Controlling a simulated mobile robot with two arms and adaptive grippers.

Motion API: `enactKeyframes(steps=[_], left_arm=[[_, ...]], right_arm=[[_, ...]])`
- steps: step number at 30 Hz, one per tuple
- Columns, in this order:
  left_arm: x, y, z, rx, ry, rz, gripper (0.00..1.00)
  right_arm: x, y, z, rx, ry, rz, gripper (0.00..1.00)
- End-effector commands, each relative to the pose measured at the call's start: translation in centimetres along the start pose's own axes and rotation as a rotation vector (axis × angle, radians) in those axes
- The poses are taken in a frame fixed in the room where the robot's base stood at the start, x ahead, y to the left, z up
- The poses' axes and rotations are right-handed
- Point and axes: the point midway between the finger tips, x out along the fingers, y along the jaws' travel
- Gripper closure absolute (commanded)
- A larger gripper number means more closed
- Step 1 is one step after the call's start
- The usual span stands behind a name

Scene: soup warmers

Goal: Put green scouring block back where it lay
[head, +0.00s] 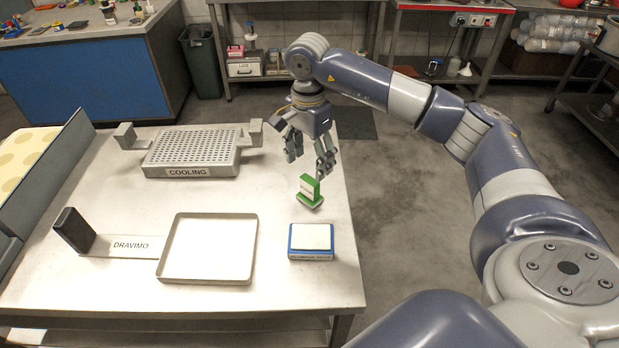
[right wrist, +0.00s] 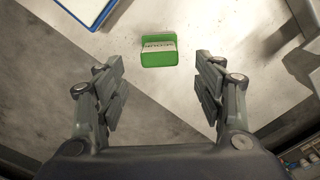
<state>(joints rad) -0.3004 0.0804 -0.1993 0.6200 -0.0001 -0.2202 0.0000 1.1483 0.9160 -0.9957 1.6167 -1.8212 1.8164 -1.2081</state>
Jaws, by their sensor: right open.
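The green scouring block (head: 307,194) stands on the table near its right edge, with a pale label on its side. It also shows in the right wrist view (right wrist: 158,54), beyond and between the fingertips. My right gripper (head: 310,163) is open and empty just above and behind the block. In the right wrist view its two fingers (right wrist: 160,78) are spread wide, with a gap between them and the block. My left gripper is in neither view.
A blue-edged box with a white top (head: 311,238) stands in front of the block. A shallow metal tray (head: 163,266), a DRAVIMO plate (head: 130,246) with a dark upright block (head: 73,230), and a perforated COOLING rack (head: 192,150) stand further left. The table's right edge is close.

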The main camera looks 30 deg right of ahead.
Motion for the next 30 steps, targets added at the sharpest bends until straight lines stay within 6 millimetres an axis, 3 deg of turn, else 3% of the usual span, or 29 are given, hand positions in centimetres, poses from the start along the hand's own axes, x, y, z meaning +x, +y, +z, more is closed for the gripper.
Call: enactKeyframes(steps=[3,9,30], left_arm=[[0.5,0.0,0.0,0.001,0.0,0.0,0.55],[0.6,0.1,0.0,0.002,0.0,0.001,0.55],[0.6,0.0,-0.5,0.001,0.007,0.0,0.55]], right_arm=[[-1.9,-0.1,0.0,0.0,-0.001,-0.003,0.37],[-3.5,0.0,0.0,0.0,-0.001,0.0,0.37],[-3.6,0.0,0.0,0.0,-0.001,0.001,0.37]])
